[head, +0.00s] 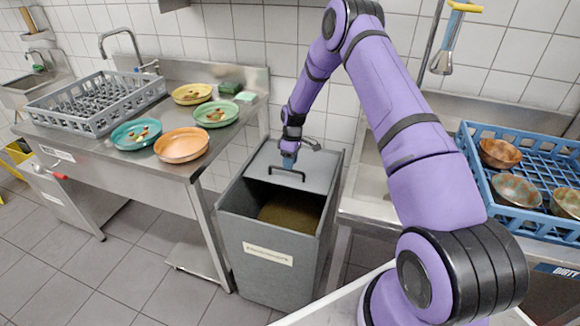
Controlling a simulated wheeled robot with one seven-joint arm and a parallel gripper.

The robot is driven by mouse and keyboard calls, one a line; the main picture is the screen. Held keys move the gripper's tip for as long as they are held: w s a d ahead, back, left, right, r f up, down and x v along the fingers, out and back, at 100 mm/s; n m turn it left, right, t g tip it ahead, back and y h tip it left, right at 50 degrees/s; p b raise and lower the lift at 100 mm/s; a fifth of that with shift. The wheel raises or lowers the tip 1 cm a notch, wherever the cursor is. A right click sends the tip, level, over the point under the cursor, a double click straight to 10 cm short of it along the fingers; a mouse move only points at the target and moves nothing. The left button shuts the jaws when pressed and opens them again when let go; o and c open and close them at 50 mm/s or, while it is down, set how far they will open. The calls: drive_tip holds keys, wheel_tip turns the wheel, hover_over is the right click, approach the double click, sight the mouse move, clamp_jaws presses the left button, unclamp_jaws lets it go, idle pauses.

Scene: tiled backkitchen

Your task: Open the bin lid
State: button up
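The grey bin (233,235) stands on the floor between two steel counters, with a pale label on its front. Its grey lid (318,172) covers the back part of the top, and the front part is uncovered. The lid seems tilted up from the back edge. A black handle (286,174) is on the lid near its front edge. Brown contents (291,211) show inside the bin. My gripper (288,162) points down at the lid, just behind and above the handle. Its fingers are too small to tell whether they grip or touch the handle.
The left counter holds a grey rack (100,104) and several plates with scraps, including an orange plate (182,145) near the bin. On the right, a blue crate (482,158) holds bowls. A spray tap (447,45) hangs above. The floor before the left counter is clear.

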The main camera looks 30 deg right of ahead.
wheel_tip(320, 180, up, 8)
drive_tip(key=w+d, duration=0.1)
drive_tip(key=shift+r, duration=0.25)
drive_tip(key=shift+w+d+r, duration=0.1)
idle(0.3)
drive_tip(key=s+a+r+m+t+h, duration=0.15)
drive_tip(key=s+r, duration=0.35)
drive_tip(key=r, duration=0.5)
drive_tip(key=s+a+r+m+t, duration=0.15)
drive_tip(key=s+r, duration=0.35)
drive_tip(key=r, duration=0.6)
drive_tip(key=s+a+r+m, duration=0.1)
drive_tip(key=s+a+r, duration=0.2)
drive_tip(key=s+r, duration=0.5)
drive_tip(key=s+a+r+m+t, duration=0.2)
drive_tip(key=s+r, duration=0.8)
drive_tip(key=s, duration=0.3)
drive_tip(key=s+a+m+t, duration=0.1)
drive_tip(key=s+m, duration=0.2)
drive_tip(key=s, duration=1.1)
drive_tip(key=shift+t, duration=0.4)
